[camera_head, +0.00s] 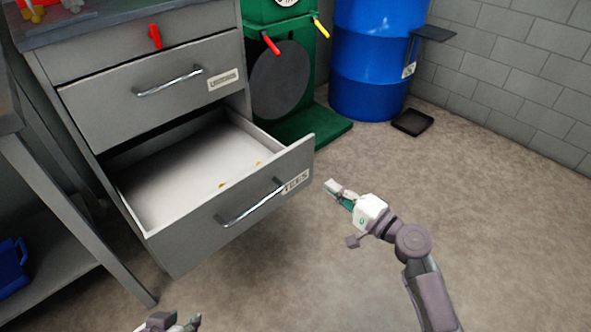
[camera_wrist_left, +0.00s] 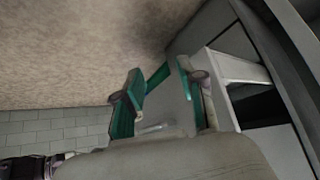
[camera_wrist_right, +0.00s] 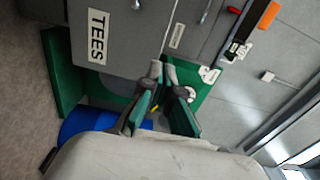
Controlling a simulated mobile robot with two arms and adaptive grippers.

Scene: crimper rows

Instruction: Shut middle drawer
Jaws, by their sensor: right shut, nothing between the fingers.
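A grey drawer labelled TEES (camera_head: 222,212) stands pulled far out of the grey cabinet, its white inside showing. Its silver handle (camera_head: 250,203) is on the front. A few small yellowish bits lie inside. In the right wrist view its front (camera_wrist_right: 130,45) and label show beyond the fingers. My right gripper (camera_head: 335,187) is shut and empty, just right of the drawer front's right corner, apart from it in the head view. My left gripper (camera_head: 180,322) is at the bottom edge of the head view, in front of the drawer; in the left wrist view its fingers (camera_wrist_left: 160,70) are apart with nothing between.
Above, another labelled drawer (camera_head: 155,95) looks shut. A red item (camera_head: 155,36) is on the panel over it. A green machine (camera_head: 290,60) and a blue barrel (camera_head: 375,60) stand behind. A grey bench leg (camera_head: 90,215) is at left. The floor (camera_head: 500,220) at right is clear.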

